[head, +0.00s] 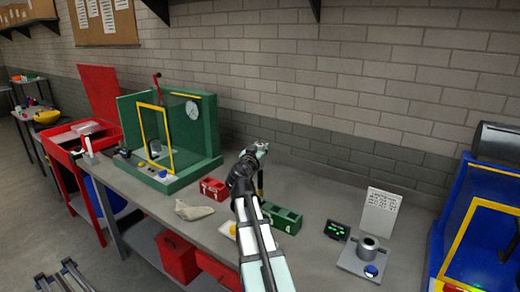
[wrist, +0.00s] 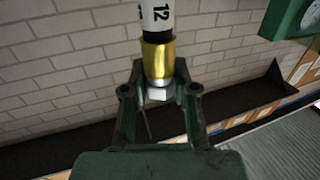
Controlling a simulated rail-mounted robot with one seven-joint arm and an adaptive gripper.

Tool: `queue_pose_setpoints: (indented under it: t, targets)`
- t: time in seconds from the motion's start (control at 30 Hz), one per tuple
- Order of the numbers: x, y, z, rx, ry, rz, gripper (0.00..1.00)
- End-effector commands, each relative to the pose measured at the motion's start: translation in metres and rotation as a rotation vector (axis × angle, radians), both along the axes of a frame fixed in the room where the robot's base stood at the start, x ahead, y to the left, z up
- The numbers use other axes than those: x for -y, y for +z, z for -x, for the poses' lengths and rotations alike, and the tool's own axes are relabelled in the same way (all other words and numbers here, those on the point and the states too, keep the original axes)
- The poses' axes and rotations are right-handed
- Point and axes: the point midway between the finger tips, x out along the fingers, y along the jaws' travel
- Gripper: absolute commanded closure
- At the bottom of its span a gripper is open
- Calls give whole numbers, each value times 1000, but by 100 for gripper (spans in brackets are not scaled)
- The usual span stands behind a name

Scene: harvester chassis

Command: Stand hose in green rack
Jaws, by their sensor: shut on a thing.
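The hose (wrist: 156,40) shows in the wrist view with a black and white sleeve marked 12, a gold collar and a silver hex nut. My gripper (wrist: 160,92) is shut on its nut end. In the head view my gripper (head: 259,150) is above the bench, behind and left of the green rack (head: 283,217). A thin dark and yellow piece (head: 260,182), apparently the hose, shows just below it. The green rack is a low block with openings on top, partly hidden by my arm.
A red rack (head: 213,188) stands left of my arm, near a pale cloth (head: 194,210). A green test booth (head: 185,135) stands farther left. A grey fixture (head: 366,257), a small display (head: 337,229) and a white card (head: 380,211) stand to the right.

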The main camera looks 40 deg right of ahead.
Motion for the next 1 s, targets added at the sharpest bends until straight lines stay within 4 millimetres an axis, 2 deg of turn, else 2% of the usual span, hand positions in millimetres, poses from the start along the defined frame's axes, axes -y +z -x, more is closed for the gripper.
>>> queue_pose_setpoints:
  t: [1.0]
  targets:
    - [0, -21, 0, 1, 0, 1, 100]
